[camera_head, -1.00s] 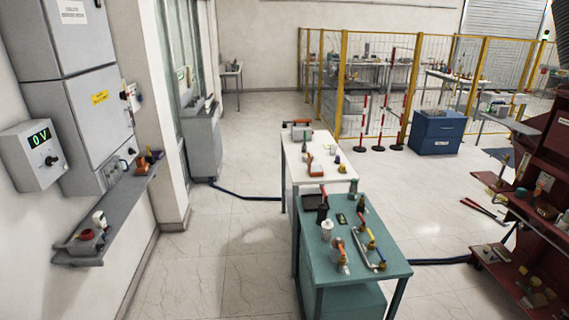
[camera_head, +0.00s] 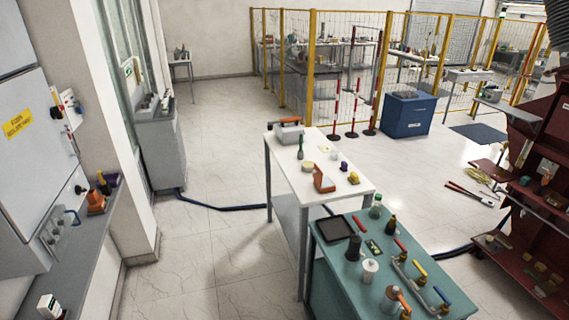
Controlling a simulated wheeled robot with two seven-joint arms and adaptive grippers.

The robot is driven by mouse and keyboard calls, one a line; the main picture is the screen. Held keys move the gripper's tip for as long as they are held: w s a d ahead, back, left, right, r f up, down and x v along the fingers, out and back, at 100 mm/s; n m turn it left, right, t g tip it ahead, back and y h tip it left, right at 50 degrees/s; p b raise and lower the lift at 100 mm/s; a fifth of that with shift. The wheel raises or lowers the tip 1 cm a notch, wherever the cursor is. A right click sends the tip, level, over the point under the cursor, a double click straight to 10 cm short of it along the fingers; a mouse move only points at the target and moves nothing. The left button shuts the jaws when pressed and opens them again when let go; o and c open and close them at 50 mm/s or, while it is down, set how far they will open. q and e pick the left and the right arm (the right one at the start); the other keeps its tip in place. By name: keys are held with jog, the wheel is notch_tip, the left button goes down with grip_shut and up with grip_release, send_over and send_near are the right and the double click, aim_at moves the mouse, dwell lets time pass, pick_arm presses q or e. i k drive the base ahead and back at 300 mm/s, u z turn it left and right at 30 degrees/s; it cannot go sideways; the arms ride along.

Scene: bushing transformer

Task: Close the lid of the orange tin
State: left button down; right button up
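An orange object (camera_head: 323,182) stands near the front edge of the white table (camera_head: 348,192). It may be the orange tin, with an upright part that could be its raised lid, but it is too small to tell. Another orange item (camera_head: 96,203) sits on the grey wall shelf at left, and it is too small to identify. Neither of my grippers shows in the head view.
A teal table (camera_head: 335,290) with several bottles and tools adjoins the white table's front. A grey case (camera_head: 287,131) lies at its back. A red shelf (camera_head: 530,205) stands at right. Blue hose (camera_head: 225,207) crosses the floor; the left aisle (camera_head: 220,250) is clear.

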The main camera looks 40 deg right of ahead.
aim_at(318, 173)
jog(key=z, duration=0.35)
jog(key=i, duration=1.4)
jog(key=z, duration=1.7)
jog(key=i, duration=0.85)
jog(key=z, duration=0.85)
